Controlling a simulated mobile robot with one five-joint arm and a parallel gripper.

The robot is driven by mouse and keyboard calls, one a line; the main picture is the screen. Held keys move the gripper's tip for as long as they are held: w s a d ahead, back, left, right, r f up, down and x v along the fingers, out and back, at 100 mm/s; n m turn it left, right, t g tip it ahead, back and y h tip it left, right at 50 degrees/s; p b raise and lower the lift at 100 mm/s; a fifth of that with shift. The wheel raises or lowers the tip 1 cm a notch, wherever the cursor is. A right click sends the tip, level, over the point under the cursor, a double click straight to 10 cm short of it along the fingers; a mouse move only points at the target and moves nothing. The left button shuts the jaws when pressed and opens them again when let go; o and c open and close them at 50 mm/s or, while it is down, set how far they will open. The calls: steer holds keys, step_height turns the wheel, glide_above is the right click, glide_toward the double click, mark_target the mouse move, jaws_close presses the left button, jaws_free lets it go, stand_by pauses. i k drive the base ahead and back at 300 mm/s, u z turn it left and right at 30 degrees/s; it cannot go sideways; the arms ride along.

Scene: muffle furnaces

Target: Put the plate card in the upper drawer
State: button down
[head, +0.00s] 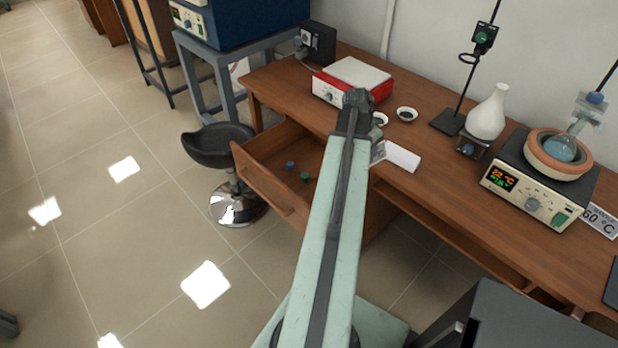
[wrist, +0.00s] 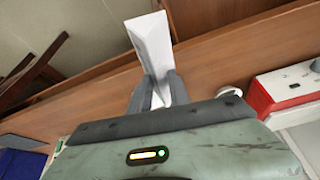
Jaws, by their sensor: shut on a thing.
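My gripper (wrist: 160,90) is shut on a folded white card (wrist: 152,42), taken as the plate card; no writing on it is visible. In the head view the card (head: 402,157) shows just right of the arm's end, over the desk (head: 425,180). My gripper (head: 379,150) is partly hidden there by my arm. An open drawer (head: 270,200) of the desk, taken as the upper one, is to the left of my gripper. A blue and a green small item lie inside it. My arm hides its right part.
A red-and-white hot plate (head: 352,80) and small dishes (head: 407,114) stand behind my gripper. A white flask (head: 488,115), a heater (head: 535,190) and a 60 °C card (head: 600,221) are at right. A black stool (head: 218,145) stands left of the drawer.

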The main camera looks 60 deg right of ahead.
mark_target(295, 188)
steer(key=i, duration=0.95)
